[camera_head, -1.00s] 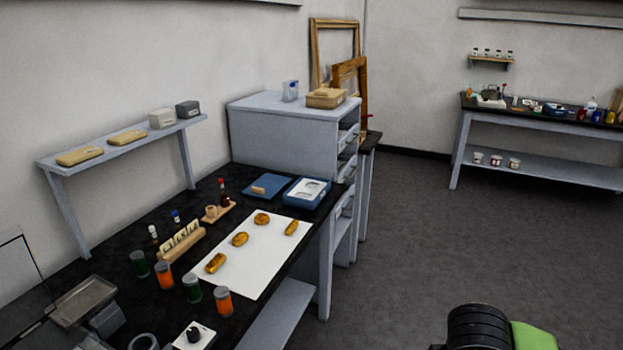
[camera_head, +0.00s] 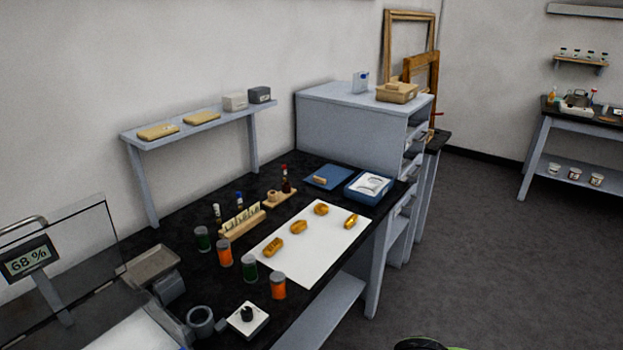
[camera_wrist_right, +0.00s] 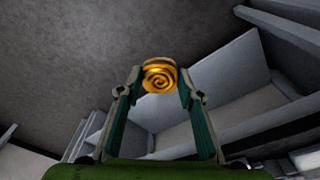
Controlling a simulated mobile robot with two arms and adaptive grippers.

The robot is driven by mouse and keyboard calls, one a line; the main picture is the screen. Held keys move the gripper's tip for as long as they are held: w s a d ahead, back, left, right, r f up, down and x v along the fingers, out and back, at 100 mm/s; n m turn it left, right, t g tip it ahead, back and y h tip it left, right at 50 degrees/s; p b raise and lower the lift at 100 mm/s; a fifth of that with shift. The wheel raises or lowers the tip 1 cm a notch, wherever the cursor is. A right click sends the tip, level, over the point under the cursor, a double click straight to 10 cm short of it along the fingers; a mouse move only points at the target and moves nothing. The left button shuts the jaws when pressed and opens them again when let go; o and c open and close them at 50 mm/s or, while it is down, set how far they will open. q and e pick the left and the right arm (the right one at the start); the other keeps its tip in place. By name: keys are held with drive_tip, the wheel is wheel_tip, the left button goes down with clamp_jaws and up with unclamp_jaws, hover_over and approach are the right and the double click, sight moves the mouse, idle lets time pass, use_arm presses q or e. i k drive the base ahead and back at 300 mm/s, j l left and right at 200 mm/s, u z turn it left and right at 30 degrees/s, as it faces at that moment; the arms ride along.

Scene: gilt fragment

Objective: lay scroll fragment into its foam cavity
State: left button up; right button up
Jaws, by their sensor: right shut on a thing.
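My right gripper (camera_wrist_right: 159,84) is shut on a gold scroll fragment (camera_wrist_right: 160,75) with a spiral end in the right wrist view. The fragment sits between the fingertips, above grey furniture and floor. In the head view the blue box (camera_head: 358,196) with pale foam (camera_head: 371,184) stands at the far right end of the black bench; its cavities are too small to make out clearly. Several other gold fragments (camera_head: 299,227) lie on a white sheet (camera_head: 318,250) in front of it. My right gripper and the held fragment are out of the head view. My left gripper is not in view.
A blue mat (camera_head: 322,181) with a small tan piece lies left of the box. A wooden rack (camera_head: 241,224), jars (camera_head: 249,268), a dial box (camera_head: 247,319) and a clear-panelled case crowd the left and front. A grey cabinet (camera_head: 350,129) stands behind. Floor right of the bench is clear.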

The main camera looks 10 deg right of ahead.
sight(375, 182)
drive_tip(key=i+l+u, duration=0.2)
drive_tip(key=l+u, duration=0.2)
drive_tip(key=l, duration=0.25)
drive_tip(key=i+l+u, duration=0.1)
drive_tip(key=l+u, duration=0.35)
drive_tip(key=l, duration=0.25)
drive_tip(key=l+u, duration=0.4)
drive_tip(key=l, duration=0.3)
